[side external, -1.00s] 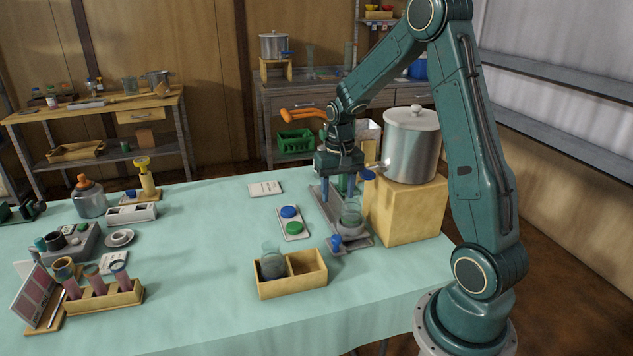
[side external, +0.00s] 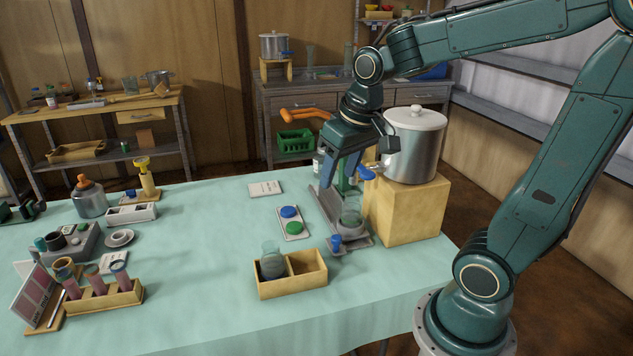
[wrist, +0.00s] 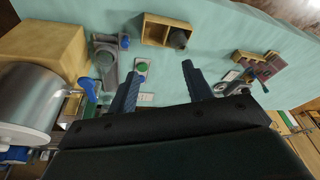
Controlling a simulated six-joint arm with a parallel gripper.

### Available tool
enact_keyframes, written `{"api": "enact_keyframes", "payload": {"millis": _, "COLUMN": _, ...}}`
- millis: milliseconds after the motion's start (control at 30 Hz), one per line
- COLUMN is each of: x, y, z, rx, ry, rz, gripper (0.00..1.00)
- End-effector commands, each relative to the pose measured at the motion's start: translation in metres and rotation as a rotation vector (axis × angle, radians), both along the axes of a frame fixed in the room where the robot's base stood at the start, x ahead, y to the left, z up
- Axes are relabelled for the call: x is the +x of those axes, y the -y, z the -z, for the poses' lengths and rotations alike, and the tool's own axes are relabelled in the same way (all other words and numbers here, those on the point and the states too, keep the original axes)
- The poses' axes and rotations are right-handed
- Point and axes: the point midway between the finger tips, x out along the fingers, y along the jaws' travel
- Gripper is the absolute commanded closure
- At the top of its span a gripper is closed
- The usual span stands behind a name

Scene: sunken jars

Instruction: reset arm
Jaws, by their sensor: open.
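My gripper (side external: 340,168) is open and empty in the side view, above the table close to the metal pot (side external: 412,148) and its blue tap handle (side external: 366,173). In the wrist view my gripper's two dark fingers (wrist: 160,88) are spread apart with nothing between them. A glass jar (side external: 351,219) stands on the grey stand (side external: 332,208) below the gripper. Another jar (side external: 271,262) with dark contents sits in the left compartment of the wooden box (side external: 308,280). The right compartment looks empty.
The pot rests on a wooden block (side external: 408,212). A tray with blue and green buttons (side external: 292,224) lies left of the grey stand. A tube rack (side external: 104,298) and a grey bottle (side external: 90,202) are at the left. The middle of the cloth is mostly clear.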

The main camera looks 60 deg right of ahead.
Motion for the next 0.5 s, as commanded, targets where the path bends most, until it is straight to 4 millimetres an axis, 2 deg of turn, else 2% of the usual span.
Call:
{"api": "enact_keyframes", "payload": {"millis": 200, "x": -0.032, "y": -0.028, "z": -0.016, "rx": -0.024, "ry": 0.07, "rz": -0.11, "gripper": 0.5}}
{"api": "enact_keyframes", "payload": {"millis": 500, "x": -0.076, "y": -0.055, "z": -0.025, "rx": -0.048, "ry": 0.157, "rz": -0.248, "gripper": 0.5}}
